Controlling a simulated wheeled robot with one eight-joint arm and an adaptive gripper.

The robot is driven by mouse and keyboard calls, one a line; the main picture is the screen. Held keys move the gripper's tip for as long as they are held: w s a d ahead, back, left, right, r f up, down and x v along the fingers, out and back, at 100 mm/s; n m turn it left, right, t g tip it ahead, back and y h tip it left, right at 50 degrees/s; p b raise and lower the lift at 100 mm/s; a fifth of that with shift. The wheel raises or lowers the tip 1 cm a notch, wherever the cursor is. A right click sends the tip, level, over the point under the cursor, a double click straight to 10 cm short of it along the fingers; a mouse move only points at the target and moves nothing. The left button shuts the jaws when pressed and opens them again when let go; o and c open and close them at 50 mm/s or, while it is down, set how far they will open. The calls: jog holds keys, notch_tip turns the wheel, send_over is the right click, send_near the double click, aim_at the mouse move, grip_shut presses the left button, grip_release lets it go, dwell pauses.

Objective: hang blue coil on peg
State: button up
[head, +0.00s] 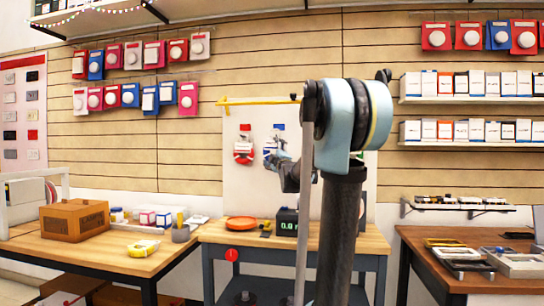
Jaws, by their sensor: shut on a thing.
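A blue-and-white item, which looks like the blue coil (279,131), shows in the head view in front of the white panel (262,190). My gripper (272,158) is at its lower part and appears shut on it; my arm comes in from the right. The fingers are small and the exact grip is hard to make out. A red coil (243,148) hangs against the panel just left of my gripper, apart from it. Its peg is too small to see clearly, and I cannot tell whether the blue coil touches any peg. My arm hides the panel's right part.
A yellow bar (255,101) crosses above the coils. A workbench (210,236) below holds an orange dish (240,222) and a dark digital display (286,222). Side tables stand left and right. Red and blue packs (130,95) hang on the slatted wall.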

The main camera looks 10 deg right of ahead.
jog(key=shift+w, duration=0.15)
jog(key=shift+w+d+f, duration=0.3)
jog(key=shift+w+d, duration=0.25)
jog(key=shift+w, duration=1.2)
jog(key=shift+w+d+f, duration=0.25)
jog(key=shift+w+d, duration=0.3)
jog(key=shift+w, duration=1.15)
jog(key=shift+w+d+f, duration=0.3)
jog(key=shift+w+d, duration=0.25)
jog(key=shift+w, duration=1.2)
jog(key=o, duration=1.1)
